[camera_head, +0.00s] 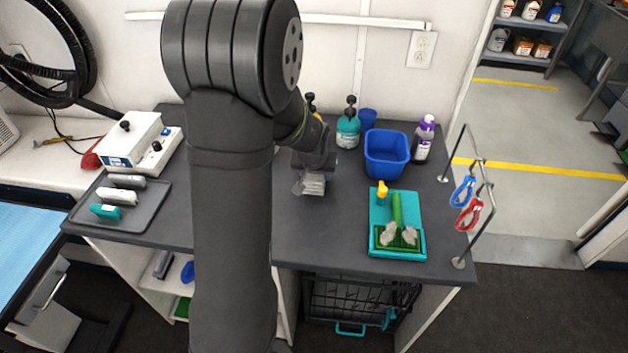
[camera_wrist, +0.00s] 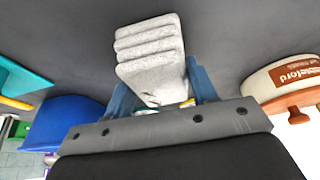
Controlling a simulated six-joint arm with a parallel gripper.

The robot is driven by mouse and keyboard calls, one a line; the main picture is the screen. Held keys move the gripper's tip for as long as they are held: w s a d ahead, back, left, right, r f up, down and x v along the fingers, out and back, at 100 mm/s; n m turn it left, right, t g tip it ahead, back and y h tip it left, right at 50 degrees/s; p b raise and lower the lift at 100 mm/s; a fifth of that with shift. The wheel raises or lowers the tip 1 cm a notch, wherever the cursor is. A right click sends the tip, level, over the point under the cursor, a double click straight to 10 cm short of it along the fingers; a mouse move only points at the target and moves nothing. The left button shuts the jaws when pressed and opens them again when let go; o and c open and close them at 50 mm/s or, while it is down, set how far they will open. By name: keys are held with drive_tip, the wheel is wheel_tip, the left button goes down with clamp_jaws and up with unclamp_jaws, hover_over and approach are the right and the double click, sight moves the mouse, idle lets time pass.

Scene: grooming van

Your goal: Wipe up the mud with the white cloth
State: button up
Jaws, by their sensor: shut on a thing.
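The cloth (camera_head: 313,187) shows as a pale grey-white, folded, layered pad at the middle of the dark counter. My gripper (camera_head: 314,171) is shut on it. In the wrist view the cloth (camera_wrist: 150,60) sits between the two blue-grey fingers of my gripper (camera_wrist: 160,92) and sticks out past them. The cloth is close to the counter top; I cannot tell whether it touches. I see no mud in either view. My arm hides much of the left-middle counter in the head view.
A blue bin (camera_head: 386,158), teal pump bottle (camera_head: 348,130) and purple-capped bottle (camera_head: 423,140) stand behind and right. A teal mat (camera_head: 380,207) bears a green brush (camera_head: 397,215). A grey tray (camera_head: 145,205) lies left. Counter (camera_head: 345,225) between cloth and mat is clear.

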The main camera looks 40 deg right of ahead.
drive_tip(key=shift+w+d, duration=0.3)
drive_tip(key=shift+w, duration=0.05)
drive_tip(key=shift+s+a, duration=3.35)
drive_tip(key=shift+s+a+r, duration=0.1)
drive_tip(key=shift+r, duration=1.35)
wheel_tip(320, 180, up, 5)
drive_tip(key=shift+r, duration=0.15)
